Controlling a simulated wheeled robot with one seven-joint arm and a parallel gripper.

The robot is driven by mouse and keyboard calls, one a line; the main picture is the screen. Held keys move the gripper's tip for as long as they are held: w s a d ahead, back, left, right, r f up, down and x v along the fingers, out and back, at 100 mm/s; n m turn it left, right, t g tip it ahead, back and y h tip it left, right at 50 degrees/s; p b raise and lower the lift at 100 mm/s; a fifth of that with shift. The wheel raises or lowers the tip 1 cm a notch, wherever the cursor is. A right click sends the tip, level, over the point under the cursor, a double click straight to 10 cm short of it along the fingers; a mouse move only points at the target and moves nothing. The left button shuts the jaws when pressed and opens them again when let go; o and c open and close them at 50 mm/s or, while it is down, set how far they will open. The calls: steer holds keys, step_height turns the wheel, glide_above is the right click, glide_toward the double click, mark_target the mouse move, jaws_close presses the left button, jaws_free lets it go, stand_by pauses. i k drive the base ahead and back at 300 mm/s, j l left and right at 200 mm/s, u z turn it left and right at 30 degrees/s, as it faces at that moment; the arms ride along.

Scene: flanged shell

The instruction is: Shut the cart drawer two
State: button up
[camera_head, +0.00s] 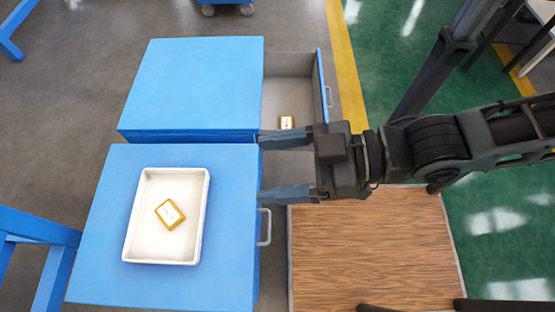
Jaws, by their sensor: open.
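The far blue cart (195,85) has its drawer (290,75) pulled out to the right. The drawer has a grey inside, a blue front and a light handle (329,97). A small yellow and white box (287,122) lies in it near its near end. The near blue cart (230,230) shows a handle (265,227) on its right side, and no drawer stands out there. My gripper (262,167) is open and empty, with its fingers pointing left. It is at the carts' right edges, and the upper finger overlaps the open drawer's near end in the picture. I cannot tell whether it touches.
A white tray (203,225) with a yellow and white box (170,213) in it stands on the near cart. A wood-topped surface (370,250) lies below my arm. Blue frames stand at the left. Floor right of the drawer front is clear.

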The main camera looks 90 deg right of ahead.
mark_target(293, 82)
steer(key=k+l+z, duration=0.2)
steer(key=k+z, duration=0.15)
steer(key=k, duration=0.15)
steer(key=k+l+z, duration=0.65)
steer(key=k+l, duration=0.15)
